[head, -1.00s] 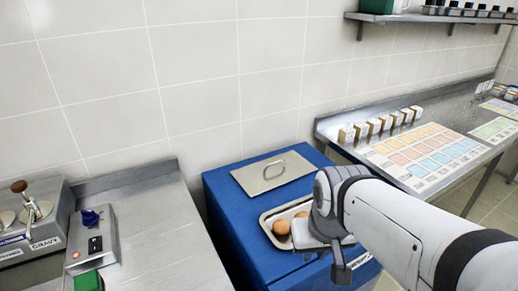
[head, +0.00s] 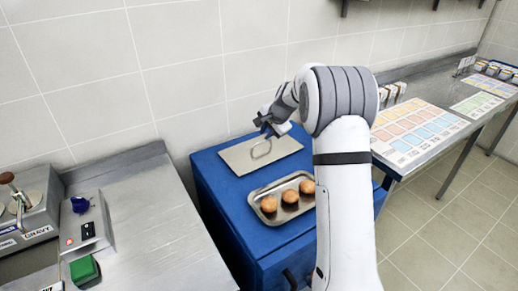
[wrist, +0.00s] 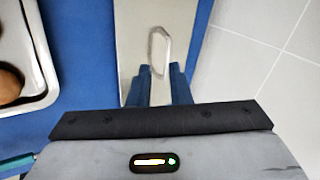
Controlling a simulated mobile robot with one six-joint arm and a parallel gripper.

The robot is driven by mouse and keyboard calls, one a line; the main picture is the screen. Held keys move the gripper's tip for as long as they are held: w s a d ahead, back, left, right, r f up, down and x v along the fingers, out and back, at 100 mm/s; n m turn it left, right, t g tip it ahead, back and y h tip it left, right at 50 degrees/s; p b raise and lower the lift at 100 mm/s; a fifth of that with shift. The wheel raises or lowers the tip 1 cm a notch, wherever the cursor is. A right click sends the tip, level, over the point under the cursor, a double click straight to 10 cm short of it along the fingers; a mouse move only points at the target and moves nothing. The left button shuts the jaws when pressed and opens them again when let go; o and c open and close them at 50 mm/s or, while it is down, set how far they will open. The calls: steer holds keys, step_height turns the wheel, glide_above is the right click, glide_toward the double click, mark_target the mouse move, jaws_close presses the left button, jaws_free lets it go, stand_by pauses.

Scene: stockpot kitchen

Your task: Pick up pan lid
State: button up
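The pan lid (head: 235,159) is a flat grey metal rectangle with a raised loop handle (head: 262,150). It lies on the blue cabinet near the wall. My gripper (head: 264,128) is over the lid's back part, close to the handle. The lid's far side is partly hidden by my gripper.
A metal tray (head: 271,217) with three round brown buns (head: 290,196) sits in front of the lid on the blue cabinet (head: 219,197). A tiled wall is close behind. A steel counter (head: 150,230) is left; a counter with coloured cards (head: 412,125) is right.

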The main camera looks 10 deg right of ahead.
steer(key=m, duration=0.2)
glide_toward(262, 142)
steer(key=a+x, duration=0.1)
steer(key=x, duration=0.2)
steer(key=shift+t, duration=0.3)
steer(key=shift+d+p+x, duration=0.2)
steer(key=shift+p+x, duration=0.35)
steer(key=shift+x, duration=1.25)
steer(key=shift+d+p+x, duration=0.25)
steer(key=shift+p+x, duration=0.25)
steer(key=shift+x, duration=1.35)
steer(key=shift+s+f, duration=0.1)
steer(key=shift+f, duration=0.05)
steer(key=shift+c, duration=0.3)
jaws_close()
